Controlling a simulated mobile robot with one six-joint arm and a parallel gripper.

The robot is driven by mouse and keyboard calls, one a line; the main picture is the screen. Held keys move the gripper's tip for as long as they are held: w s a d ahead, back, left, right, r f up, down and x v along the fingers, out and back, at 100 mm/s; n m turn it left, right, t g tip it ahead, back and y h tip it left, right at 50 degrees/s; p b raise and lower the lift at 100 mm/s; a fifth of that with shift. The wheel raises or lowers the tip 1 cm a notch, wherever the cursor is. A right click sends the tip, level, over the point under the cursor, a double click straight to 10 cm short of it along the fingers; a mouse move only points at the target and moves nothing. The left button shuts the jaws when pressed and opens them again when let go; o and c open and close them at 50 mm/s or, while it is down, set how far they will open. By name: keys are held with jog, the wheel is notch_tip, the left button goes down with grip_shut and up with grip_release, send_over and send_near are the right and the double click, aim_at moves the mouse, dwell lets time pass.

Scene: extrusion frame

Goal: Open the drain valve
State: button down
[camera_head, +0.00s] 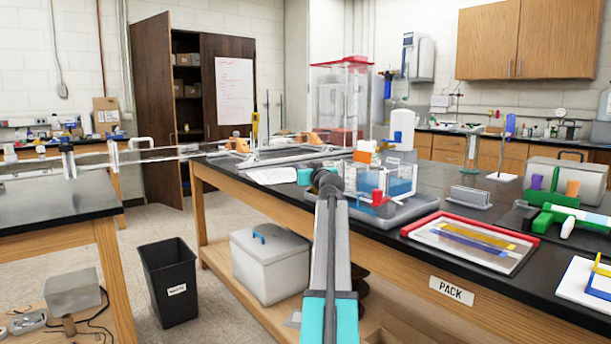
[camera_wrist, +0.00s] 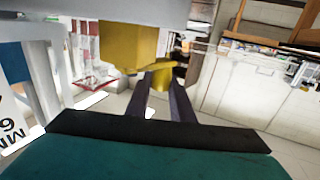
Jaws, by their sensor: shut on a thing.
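In the wrist view, a yellow handle-like piece (camera_wrist: 160,76) sits at the tips of my gripper (camera_wrist: 161,88). The two dark fingers are closed on it. A larger yellow block (camera_wrist: 125,46) is just beside it, under a pale grey body that crosses the top of the view. I take the yellow parts to be the drain valve; how far it is turned cannot be told. In the head view, my arm reaches forward to the bench, and its end hides the fingers and the valve. A clear tank with blue liquid (camera_head: 401,181) stands just right of the arm's end.
The black-topped bench (camera_head: 440,205) carries a grey tray, a red-framed board (camera_head: 472,240) and a tall clear box with a red top (camera_head: 340,95). A grey lidded box (camera_head: 270,265) is on the lower shelf. A black bin (camera_head: 170,280) stands on the floor to the left.

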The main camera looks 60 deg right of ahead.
jog(key=shift+a, duration=0.1)
jog(key=c, duration=1.5)
grip_release()
jog(key=shift+c, duration=0.2)
jog(key=p+v, duration=0.2)
jog(key=v, duration=1.1)
jog(key=shift+s+a, duration=0.15)
jog(key=shift+s, duration=0.2)
